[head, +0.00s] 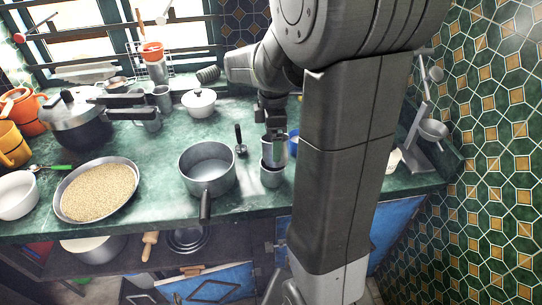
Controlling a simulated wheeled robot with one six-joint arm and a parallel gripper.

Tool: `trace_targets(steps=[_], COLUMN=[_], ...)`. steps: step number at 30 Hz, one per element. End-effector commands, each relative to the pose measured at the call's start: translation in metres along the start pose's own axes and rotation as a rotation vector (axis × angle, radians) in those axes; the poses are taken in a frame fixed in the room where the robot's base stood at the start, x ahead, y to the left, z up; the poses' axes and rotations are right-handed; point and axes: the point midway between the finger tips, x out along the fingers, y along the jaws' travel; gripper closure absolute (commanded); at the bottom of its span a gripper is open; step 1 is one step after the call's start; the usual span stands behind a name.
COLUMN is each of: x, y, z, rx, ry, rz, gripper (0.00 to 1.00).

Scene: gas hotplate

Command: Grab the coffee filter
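My gripper (275,133) points down over the green counter, right of the grey saucepan (207,170). A shiny metal cylinder (269,153) shows right under its fingers, and a small metal cup (271,176) stands just below that on the counter. I cannot tell for sure which of these is the coffee filter, or whether the fingers touch the cylinder. The finger gap is too small and dark to read. My arm hides part of the counter to the right, and a blue-rimmed vessel (293,141) shows only partly beside it.
A dark-handled utensil (240,141) stands close to the left of my gripper. The saucepan handle (205,208) juts over the front edge. A pan of grain (97,192), a pressure cooker (78,122) and a white lidded pot (199,102) stand farther left. A tiled wall (490,170) is at right.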

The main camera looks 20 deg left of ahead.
Motion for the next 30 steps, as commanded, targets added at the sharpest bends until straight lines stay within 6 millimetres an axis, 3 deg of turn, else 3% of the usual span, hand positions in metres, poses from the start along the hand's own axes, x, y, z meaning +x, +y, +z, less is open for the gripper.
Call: trace_targets(steps=[8, 18, 26, 30], x=[0.005, 0.049, 0.051, 0.051], y=[0.0, -0.001, -0.001, -0.001], z=[-0.001, -0.005, -0.005, -0.005], rx=[0.0, 0.0, 0.0, 0.0], ry=[0.0, 0.0, 0.0, 0.0], rz=[-0.001, -0.001, 0.001, 0.001], gripper=[0.08, 0.08, 0.08, 0.34])
